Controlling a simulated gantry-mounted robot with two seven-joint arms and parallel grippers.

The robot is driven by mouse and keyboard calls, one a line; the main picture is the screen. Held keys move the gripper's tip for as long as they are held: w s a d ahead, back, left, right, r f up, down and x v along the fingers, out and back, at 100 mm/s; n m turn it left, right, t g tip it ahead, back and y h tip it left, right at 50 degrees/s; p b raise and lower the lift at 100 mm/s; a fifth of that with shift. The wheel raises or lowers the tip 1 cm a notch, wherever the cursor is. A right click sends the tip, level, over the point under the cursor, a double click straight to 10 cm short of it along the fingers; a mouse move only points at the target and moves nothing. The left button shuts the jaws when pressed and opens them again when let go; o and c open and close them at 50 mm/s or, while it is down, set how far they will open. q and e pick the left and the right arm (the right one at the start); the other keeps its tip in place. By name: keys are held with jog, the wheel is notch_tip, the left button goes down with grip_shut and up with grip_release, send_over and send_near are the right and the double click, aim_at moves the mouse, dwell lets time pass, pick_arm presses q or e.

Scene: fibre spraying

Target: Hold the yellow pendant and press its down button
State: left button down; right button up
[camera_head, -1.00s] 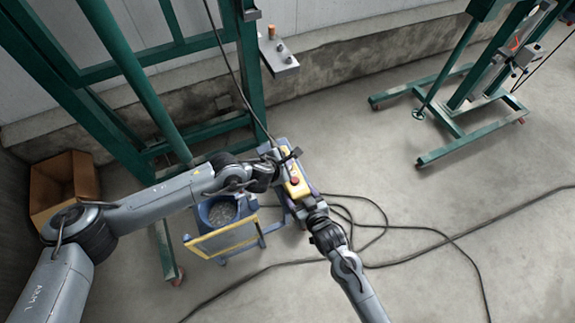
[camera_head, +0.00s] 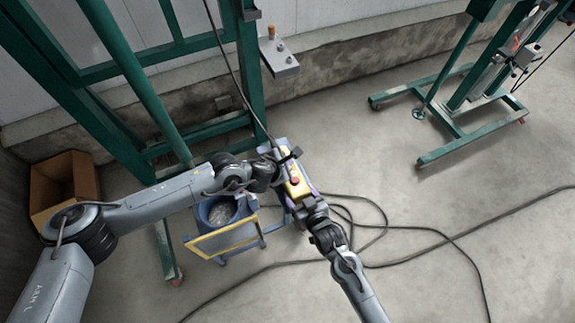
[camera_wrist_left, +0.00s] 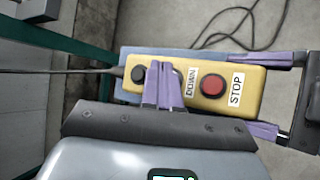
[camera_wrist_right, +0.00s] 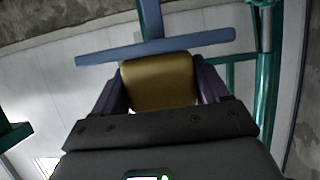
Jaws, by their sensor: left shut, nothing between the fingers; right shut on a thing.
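The yellow pendant (camera_head: 294,184) is near the middle of the head view. In the left wrist view the pendant (camera_wrist_left: 212,104) shows a black button (camera_wrist_left: 138,74) near its cable end, a DOWN label (camera_wrist_left: 190,82), and a red button (camera_wrist_left: 212,85) beside a STOP label. My left gripper (camera_wrist_left: 164,68) is shut and empty, its purple fingertips over the pendant between the black button and DOWN label. They hide what lies beneath; contact cannot be told. My right gripper (camera_wrist_right: 158,80) is shut on the pendant's STOP end, with one finger on each side.
A blue cart (camera_head: 262,243) with a yellow-edged panel and a bucket (camera_head: 220,212) stands beside the pendant. A green frame (camera_head: 120,70) rises behind. A black cable (camera_head: 232,75) runs up from the pendant; other cables lie on the floor.

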pick_arm(q)
jog(key=shift+f, duration=0.15)
jog(key=shift+f, duration=0.3)
